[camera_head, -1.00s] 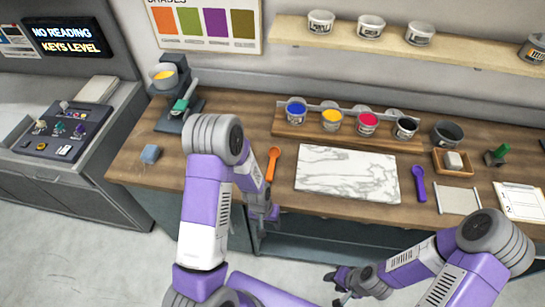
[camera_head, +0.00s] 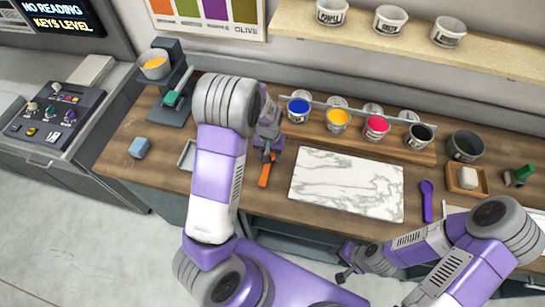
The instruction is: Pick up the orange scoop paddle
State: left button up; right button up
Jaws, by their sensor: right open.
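The orange scoop paddle (camera_head: 265,175) lies on the wooden counter, left of the marble slab; its lower part shows and its upper part is hidden by my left gripper. My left gripper (camera_head: 268,155) is over the upper part of the paddle, pointing down at it. Whether its fingers touch or close on the paddle cannot be seen. My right gripper (camera_head: 343,268) is open and empty, low in front of the counter's front edge, far from the paddle.
The marble slab (camera_head: 347,184) lies right of the paddle. Behind it a wooden rack (camera_head: 385,150) holds blue, yellow, red and black ink cups. A purple paddle (camera_head: 427,202) lies right of the slab. A blue block (camera_head: 139,147) lies at the left.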

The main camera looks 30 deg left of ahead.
aim_at(267, 165)
pick_arm(q)
jog(key=f, duration=0.5)
jog(key=shift+s+a+f, duration=0.3)
jog(key=shift+s+a, duration=0.05)
jog(key=shift+w+f, duration=0.1)
jog(key=shift+f, duration=0.35)
grip_shut()
